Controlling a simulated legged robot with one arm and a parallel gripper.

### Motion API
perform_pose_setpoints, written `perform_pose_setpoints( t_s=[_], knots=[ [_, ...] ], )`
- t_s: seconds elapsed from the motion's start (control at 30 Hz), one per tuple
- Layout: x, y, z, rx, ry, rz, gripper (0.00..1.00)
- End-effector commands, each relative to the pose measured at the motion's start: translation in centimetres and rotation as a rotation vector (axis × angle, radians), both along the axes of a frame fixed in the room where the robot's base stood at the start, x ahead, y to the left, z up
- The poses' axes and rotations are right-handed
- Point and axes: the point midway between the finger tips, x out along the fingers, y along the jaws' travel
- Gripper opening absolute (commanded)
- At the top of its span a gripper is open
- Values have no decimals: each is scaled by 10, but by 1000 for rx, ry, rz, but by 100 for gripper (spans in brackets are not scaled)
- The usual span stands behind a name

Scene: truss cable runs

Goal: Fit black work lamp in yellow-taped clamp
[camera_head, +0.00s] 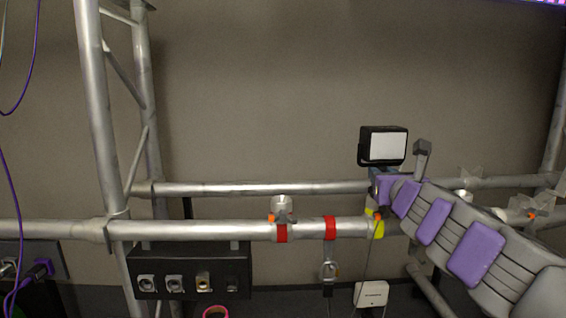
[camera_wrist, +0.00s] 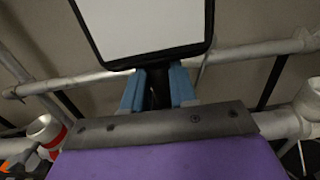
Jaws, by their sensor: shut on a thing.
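The black work lamp (camera_head: 383,146) with its pale square face is upright above the truss rail in the head view. In the wrist view the lamp (camera_wrist: 145,28) fills the top middle. My gripper (camera_wrist: 158,88) has blue fingers shut on the lamp's dark stem below its head. My gripper (camera_head: 376,181) is at the end of my grey and purple arm in the head view. Yellow tape (camera_head: 377,228) shows on the front rail just below my gripper. The clamp there is mostly hidden behind my arm, so I cannot tell whether the stem touches it.
A red-taped clamp (camera_head: 281,212) sits on the front rail (camera_head: 200,230) to the left, with another red band (camera_head: 330,228) beside it. A black socket box (camera_head: 190,272) hangs below the rail. A clear clamp with an orange knob (camera_head: 531,213) is at right. A thin cable hangs near the yellow tape.

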Motion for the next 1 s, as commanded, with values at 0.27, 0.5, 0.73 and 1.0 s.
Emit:
perform_pose_setpoints(
  t_s=[0.27, 0.5, 0.73, 1.0],
  knots=[
    [0, 0, -4, 0, -2, 0, 0],
    [0, 0, -8, 0, -2, 0, 0],
    [0, 0, -10, 0, -1, 0, 34],
    [1, 0, -11, 0, 0, 0, 56]
  ],
)
